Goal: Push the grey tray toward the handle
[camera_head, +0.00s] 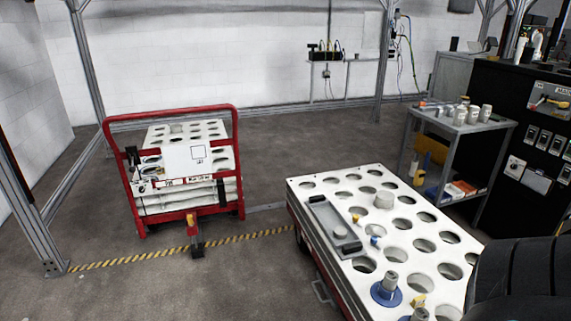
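The grey tray (330,219) is long and narrow. It lies near the left edge of the white top with round holes (400,215), on the near cart. A red tubular handle (170,112) rises from another cart at the left, across a gap of floor. I cannot tell whether this is the handle meant. Neither of my grippers shows in the view, and nothing is seen touching the tray.
Grey-and-blue fittings (387,289) stand on the near end of the white top. A dark shape fills the lower right corner. A shelf table (458,123) is at the back right. The floor between the carts is mostly clear.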

